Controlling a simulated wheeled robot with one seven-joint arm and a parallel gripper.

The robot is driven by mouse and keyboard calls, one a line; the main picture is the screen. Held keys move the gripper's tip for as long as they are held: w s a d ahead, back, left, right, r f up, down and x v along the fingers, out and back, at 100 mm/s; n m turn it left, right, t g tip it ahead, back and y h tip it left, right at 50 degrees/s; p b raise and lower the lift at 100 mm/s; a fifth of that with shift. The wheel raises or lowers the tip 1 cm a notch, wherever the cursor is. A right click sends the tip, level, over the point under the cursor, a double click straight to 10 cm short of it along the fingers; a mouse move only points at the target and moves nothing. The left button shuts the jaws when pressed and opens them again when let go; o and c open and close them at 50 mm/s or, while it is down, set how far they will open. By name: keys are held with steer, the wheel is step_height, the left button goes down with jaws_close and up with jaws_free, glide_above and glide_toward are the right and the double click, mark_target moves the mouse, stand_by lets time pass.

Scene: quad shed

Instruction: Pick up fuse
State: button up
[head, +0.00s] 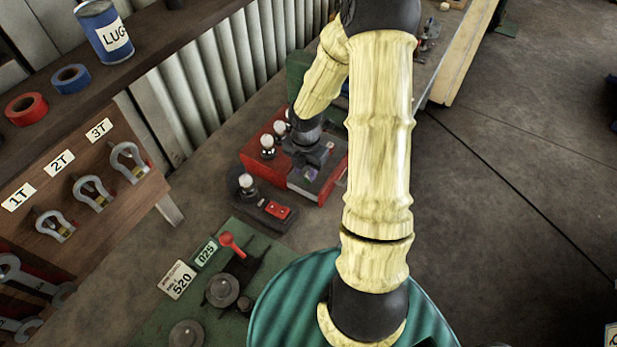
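My gripper (307,160) is dark and points down over a red box (255,160) on the bench. White round-topped parts stand on the box's left side. A small purplish piece (310,173) shows at the gripper's fingertips, on or just above the grey top of the box. I cannot tell whether this piece is the fuse, or whether the fingers touch it. The fingers are small and dark here, so I cannot tell if they are open or shut.
A small black unit (263,205) with a red switch and a white bulb sits in front of the box. A green panel (235,245) with a red lever lies nearer. Shackles (92,195) hang on a left-hand rack. A shelf holds tape rolls (70,78) and a blue tin (104,32).

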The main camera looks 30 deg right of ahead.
mark_target(307, 177)
step_height(307, 177, down, 4)
steer(key=shift+d+r, duration=0.1)
steer(key=shift+r, duration=0.05)
steer(key=shift+c, duration=0.4)
jaws_close()
